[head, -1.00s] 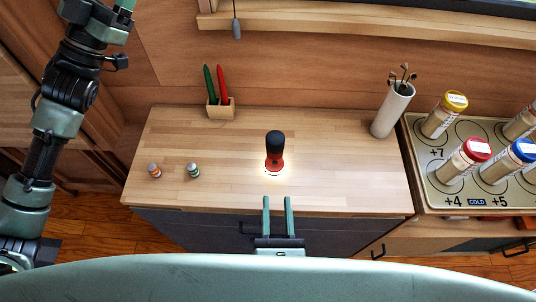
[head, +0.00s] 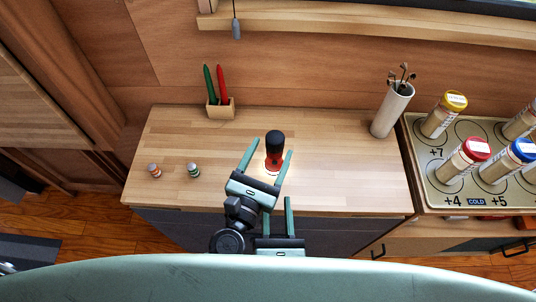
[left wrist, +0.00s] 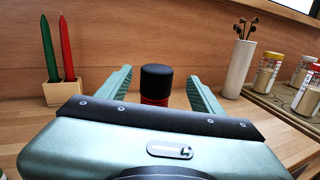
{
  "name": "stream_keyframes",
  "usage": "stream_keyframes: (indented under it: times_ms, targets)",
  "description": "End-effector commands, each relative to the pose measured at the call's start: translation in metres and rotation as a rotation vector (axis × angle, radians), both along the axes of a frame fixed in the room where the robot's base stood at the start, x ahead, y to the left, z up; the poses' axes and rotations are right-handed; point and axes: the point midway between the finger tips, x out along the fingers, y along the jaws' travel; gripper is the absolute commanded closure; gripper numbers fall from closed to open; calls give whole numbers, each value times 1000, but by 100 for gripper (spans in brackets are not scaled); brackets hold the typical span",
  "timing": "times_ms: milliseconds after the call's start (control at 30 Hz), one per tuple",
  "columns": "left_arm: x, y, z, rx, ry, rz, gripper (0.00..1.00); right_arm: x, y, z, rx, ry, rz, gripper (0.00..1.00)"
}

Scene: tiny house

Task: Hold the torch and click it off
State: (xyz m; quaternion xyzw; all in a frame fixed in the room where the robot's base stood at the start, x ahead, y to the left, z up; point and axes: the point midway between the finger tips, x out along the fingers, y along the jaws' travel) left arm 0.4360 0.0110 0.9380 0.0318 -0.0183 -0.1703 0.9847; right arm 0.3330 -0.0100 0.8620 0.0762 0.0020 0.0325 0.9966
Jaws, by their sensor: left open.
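The torch (head: 275,141) stands upright, head down, on the wooden counter (head: 330,165). It has a black upper part and a red lower part, and a pale glow shows around its base. My left gripper (head: 271,149) is open, with one finger on each side of the torch and neither seen pressing on it. In the left wrist view the torch (left wrist: 156,83) shows between the two open fingers (left wrist: 159,74), its lower part hidden by the gripper body. My right gripper (head: 277,205) is open and empty at the counter's front edge.
Two small bottles (head: 194,170) stand left of the torch. A wooden holder (head: 221,110) with green and red sticks is at the back left. A white cylinder (head: 391,112) stands at the back right. A tray (head: 438,194) of capped jars lies right of the counter.

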Motion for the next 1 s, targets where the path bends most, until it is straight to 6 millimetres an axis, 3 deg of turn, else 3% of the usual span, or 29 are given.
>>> stream_keyframes:
  times_ms: [167, 600, 1000]
  targets:
    - [7, 1, -8, -66, 50, 17, 34, 0, 0, 0, 0, 0, 0, 64]
    - [64, -19, -8, -60, 46, 15, 34, 0, 0, 0, 0, 0, 0, 64]
    - [72, -21, -8, -57, 46, 15, 34, 0, 0, 0, 0, 0, 0, 64]
